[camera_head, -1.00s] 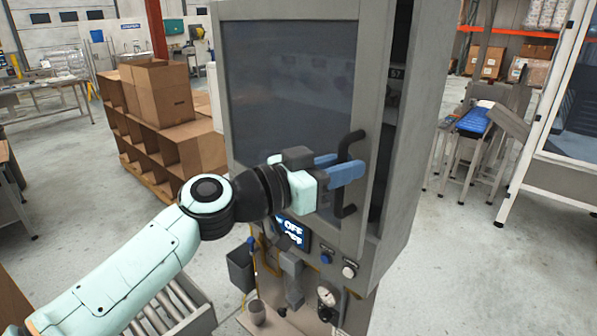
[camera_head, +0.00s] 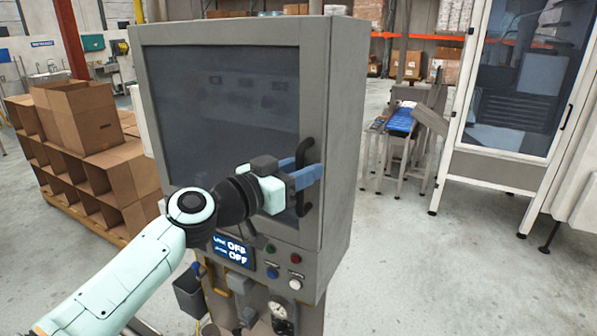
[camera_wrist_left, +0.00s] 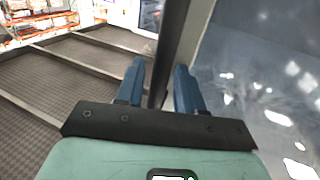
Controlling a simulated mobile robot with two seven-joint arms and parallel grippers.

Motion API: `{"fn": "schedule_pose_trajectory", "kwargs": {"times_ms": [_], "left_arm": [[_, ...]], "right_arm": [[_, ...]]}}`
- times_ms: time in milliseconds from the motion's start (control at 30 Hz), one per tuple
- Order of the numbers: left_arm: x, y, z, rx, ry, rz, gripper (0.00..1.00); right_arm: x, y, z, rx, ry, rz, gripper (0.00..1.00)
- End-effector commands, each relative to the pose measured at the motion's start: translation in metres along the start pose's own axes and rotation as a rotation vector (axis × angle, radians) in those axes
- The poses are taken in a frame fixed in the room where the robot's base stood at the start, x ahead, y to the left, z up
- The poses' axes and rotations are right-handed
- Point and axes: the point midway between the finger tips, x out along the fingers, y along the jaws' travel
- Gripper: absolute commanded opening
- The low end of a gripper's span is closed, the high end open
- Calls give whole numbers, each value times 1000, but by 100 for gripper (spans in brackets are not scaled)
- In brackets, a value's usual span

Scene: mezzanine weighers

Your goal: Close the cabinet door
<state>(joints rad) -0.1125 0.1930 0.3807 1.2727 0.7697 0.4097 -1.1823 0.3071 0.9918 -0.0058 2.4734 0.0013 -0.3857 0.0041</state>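The grey cabinet (camera_head: 345,120) stands in the middle of the head view. Its door (camera_head: 220,95) has a dark glass pane and looks flush with the body or nearly so; I see no clear gap at its right edge. A black upright handle (camera_head: 302,205) sits on the door's right side. My left gripper (camera_head: 308,168) is at the handle, its blue fingers on either side of it. In the left wrist view the gripper (camera_wrist_left: 160,85) has its fingers apart, with a dark bar between them; any firm contact is unclear. My right gripper is not in view.
Cardboard boxes (camera_head: 95,120) stand at the left. A conveyor with a blue top (camera_head: 402,122) and a white-framed glass cabinet (camera_head: 520,90) are at the right, with clear floor before them.

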Motion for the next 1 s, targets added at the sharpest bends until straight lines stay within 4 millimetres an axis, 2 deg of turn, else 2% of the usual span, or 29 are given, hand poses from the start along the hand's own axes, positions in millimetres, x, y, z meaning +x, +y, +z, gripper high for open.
{"fn": "schedule_pose_trajectory", "kwargs": {"times_ms": [467,567,800,1000], "left_arm": [[-4,1,3,0,-6,5,38],[-16,0,4,1,-5,2,38],[-70,-1,6,2,-2,-3,38],[-111,0,3,3,-1,-2,38]], "right_arm": [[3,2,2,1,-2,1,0],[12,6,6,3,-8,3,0],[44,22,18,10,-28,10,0],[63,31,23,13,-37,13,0]]}}
